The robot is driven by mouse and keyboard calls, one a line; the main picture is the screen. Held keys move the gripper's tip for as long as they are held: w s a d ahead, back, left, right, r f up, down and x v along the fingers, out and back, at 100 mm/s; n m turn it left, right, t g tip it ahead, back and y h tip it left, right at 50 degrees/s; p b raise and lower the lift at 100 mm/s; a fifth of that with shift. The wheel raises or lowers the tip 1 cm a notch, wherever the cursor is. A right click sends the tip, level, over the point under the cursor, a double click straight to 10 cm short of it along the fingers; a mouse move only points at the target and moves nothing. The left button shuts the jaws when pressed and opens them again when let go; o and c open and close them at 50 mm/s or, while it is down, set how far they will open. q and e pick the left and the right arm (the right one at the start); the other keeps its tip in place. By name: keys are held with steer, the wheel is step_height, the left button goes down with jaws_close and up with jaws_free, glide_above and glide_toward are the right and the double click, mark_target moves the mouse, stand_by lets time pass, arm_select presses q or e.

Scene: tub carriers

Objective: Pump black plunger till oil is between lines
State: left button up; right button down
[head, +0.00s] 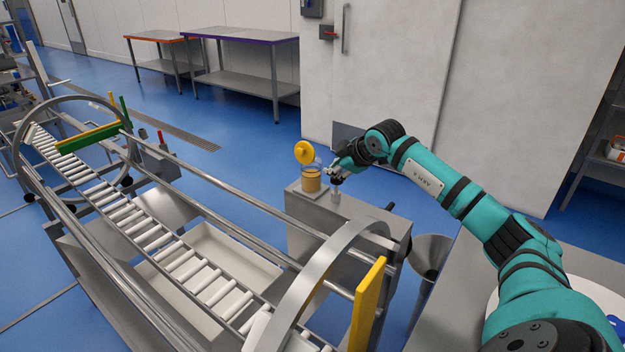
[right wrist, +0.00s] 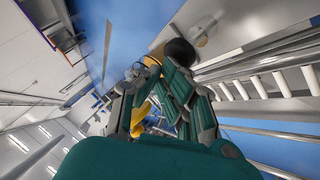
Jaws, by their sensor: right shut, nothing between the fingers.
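A clear reservoir of amber oil (head: 311,181) stands on a steel cabinet (head: 322,215), with a round yellow disc (head: 304,152) above it. Lines on the reservoir are too small to make out. My right gripper (head: 337,178) is shut and empty just right of the reservoir, above a short pale metal cylinder (head: 336,194) on the cabinet top. The black plunger cannot be made out for sure in the head view. In the right wrist view a dark round thing (right wrist: 181,52) shows beyond the fingers (right wrist: 155,78); I cannot tell whether it is the plunger. My left gripper is out of view.
A roller conveyor (head: 150,235) with steel rails and large hoops runs along the left, close to the cabinet. A yellow bar (head: 367,305) stands at its near end. A grey bin (head: 430,252) stands right of the cabinet. Two tables (head: 245,34) stand at the back.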

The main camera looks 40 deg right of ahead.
mark_target(335, 179)
steer(key=shift+f+b, duration=0.55)
steer(key=shift+f, duration=0.35)
stand_by(0.3)
steer(key=shift+r, duration=0.15)
steer(key=shift+r+p, duration=0.85)
steer(key=shift+r, duration=0.3)
step_height(335, 179, up, 6)
steer(key=p, duration=0.4)
stand_by(0.5)
